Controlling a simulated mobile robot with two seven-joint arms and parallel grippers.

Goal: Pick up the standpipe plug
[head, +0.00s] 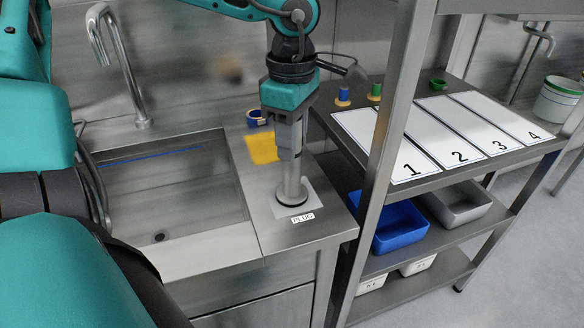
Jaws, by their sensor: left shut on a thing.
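The standpipe plug (291,185) is a grey upright tube with a wider, dark-rimmed round foot. It is over a pale square marker labelled PLUG (303,218) on the steel counter to the right of the sink. I cannot tell whether its foot touches the marker or is slightly above it. My left gripper (290,153) points down and is shut on the upper part of the tube, hiding its top end. My right gripper is not in view.
The sink basin (175,190) with a tap (120,65) lies left of the plug. A yellow cloth (262,148) and blue tape roll (255,118) lie behind it. A steel rack post (385,150) stands close on the right, beside a shelf with numbered panels (440,140).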

